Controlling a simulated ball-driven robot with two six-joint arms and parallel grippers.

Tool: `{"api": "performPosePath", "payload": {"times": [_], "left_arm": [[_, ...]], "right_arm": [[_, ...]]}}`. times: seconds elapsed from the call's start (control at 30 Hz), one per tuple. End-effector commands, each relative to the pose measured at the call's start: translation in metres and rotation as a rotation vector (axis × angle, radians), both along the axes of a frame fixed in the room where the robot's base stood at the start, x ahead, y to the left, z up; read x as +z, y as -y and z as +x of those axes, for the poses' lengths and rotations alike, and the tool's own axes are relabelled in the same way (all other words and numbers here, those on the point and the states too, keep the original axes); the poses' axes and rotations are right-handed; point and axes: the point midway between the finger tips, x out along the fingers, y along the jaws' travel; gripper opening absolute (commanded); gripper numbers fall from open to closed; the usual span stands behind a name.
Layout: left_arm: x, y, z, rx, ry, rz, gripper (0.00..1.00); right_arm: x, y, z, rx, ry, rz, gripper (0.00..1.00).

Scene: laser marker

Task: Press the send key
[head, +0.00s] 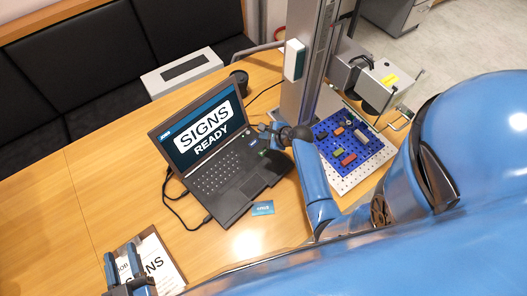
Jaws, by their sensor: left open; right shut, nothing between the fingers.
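An open black laptop (236,190) stands on the wooden table, its screen (203,130) reading "SIGNS READY". I cannot pick out the send key on its small, blurred keyboard (215,176). My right gripper (262,130) is shut and empty at the laptop's right side, over the upper right of the keyboard deck. I cannot tell whether it touches the laptop, and it hides part of that corner. My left gripper (126,268) is open at the lower left, over a sheet (155,262) printed "JOB SIGNS", well away from the laptop.
A blue plate with colored pieces (348,155) lies on a white perforated board (365,180), under a machine on a metal column (303,70). A dark cup (239,80), a light box (182,73), a blue card (262,208) and cables surround the laptop. The table's left is clear.

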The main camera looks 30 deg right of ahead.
Motion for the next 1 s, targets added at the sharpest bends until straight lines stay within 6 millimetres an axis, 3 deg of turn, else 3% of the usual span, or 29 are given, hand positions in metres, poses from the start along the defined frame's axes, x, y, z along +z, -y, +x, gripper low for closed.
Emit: {"api": "performPosePath", "payload": {"times": [0.47, 1.0], "left_arm": [[-0.013, 0.000, 0.000, 0.000, 0.000, 0.000, 0.44], [-0.076, 0.000, 0.000, 0.000, 0.000, 0.000, 0.44]], "right_arm": [[-0.012, 0.000, 0.000, 0.001, 0.001, -0.003, 0.00], [-0.069, 0.000, 0.000, 0.001, 0.002, -0.003, 0.00]]}}
